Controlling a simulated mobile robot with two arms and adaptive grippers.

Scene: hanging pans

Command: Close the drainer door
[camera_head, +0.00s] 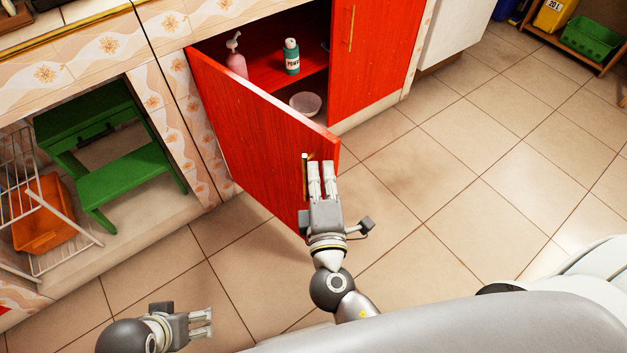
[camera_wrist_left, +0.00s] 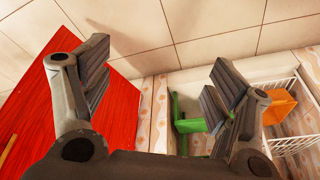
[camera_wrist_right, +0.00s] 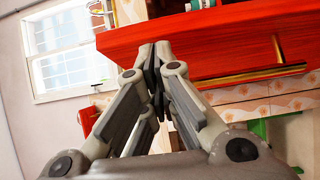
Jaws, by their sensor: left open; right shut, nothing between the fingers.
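The red drainer door (camera_head: 245,125) stands open, swung out from the cabinet on its left side. A brass handle (camera_head: 305,178) is on its outer face near the free edge. My right gripper (camera_head: 321,165) is shut and empty, at the door's outer face beside the handle. In the right wrist view, its fingertips (camera_wrist_right: 156,50) overlap the red door (camera_wrist_right: 220,45), with the handle (camera_wrist_right: 250,76) to their right; contact is unclear. My left gripper (camera_head: 207,322) is open and empty, low at the lower left. The left wrist view also shows the door (camera_wrist_left: 70,110).
Inside the cabinet are a pink bottle (camera_head: 236,62), a green-and-white container (camera_head: 291,57) and a pale bowl (camera_head: 305,103). The other red door (camera_head: 372,50) is closed. A green stool (camera_head: 125,175) and wire rack (camera_head: 75,240) stand left. Tiled floor (camera_head: 460,190) is clear on the right.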

